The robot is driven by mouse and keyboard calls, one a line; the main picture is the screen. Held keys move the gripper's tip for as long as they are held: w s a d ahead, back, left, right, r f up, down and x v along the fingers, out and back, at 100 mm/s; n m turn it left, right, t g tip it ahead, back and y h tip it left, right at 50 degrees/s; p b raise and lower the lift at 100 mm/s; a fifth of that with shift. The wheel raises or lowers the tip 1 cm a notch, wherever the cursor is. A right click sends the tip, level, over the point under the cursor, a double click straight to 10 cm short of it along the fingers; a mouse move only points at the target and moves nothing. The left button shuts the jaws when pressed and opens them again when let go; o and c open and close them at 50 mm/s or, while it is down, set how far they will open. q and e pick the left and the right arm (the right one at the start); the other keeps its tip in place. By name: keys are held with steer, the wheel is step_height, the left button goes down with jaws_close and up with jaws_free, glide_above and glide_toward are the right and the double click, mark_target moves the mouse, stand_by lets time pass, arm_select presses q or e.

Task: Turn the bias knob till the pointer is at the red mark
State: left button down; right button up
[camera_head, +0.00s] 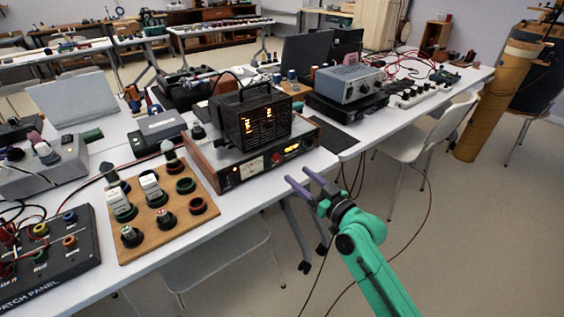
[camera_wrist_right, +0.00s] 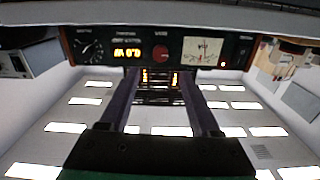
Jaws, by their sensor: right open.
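A wide unit with wooden ends (camera_head: 228,178) stands at the table's front edge. Its black front panel carries a needle meter (camera_head: 254,167), a red knob (camera_head: 277,158), an orange-lit display and a black knob (camera_head: 308,142). The wrist view, upside down, shows the meter (camera_wrist_right: 204,48), the red knob (camera_wrist_right: 161,50) and the black knob with a dial scale (camera_wrist_right: 90,47). The labels are too small to tell which knob is the bias knob; I cannot make out a red mark. My right gripper (camera_head: 299,175) is open and empty, in front of the panel, apart from it.
A black box with orange lights (camera_head: 262,125) sits on the unit. A wooden board with sockets (camera_head: 165,222) and a patch panel (camera_head: 55,262) lie to the left. White chairs stand by the table (camera_head: 432,150). The floor in front, at right, is mostly clear.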

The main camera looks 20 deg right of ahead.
mark_target(280, 160)
steer(key=x, duration=0.8)
steer(key=shift+w+a+f, duration=0.1)
steer(key=shift+w, duration=0.1)
jaws_close()
arm_select(q)
steer(key=shift+w+a+r, duration=0.2)
steer(key=shift+w+a, duration=0.05)
steer(key=shift+a, duration=0.2)
steer(key=shift+r, duration=0.15)
arm_select(e)
steer(key=shift+m, duration=0.4)
steer(key=m+p, duration=0.2)
steer(key=m, duration=0.2)
arm_select(q)
step_height(280, 160, up, 3)
steer(key=shift+p, duration=0.7)
arm_select(e)
steer(key=m, duration=0.5)
jaws_free()
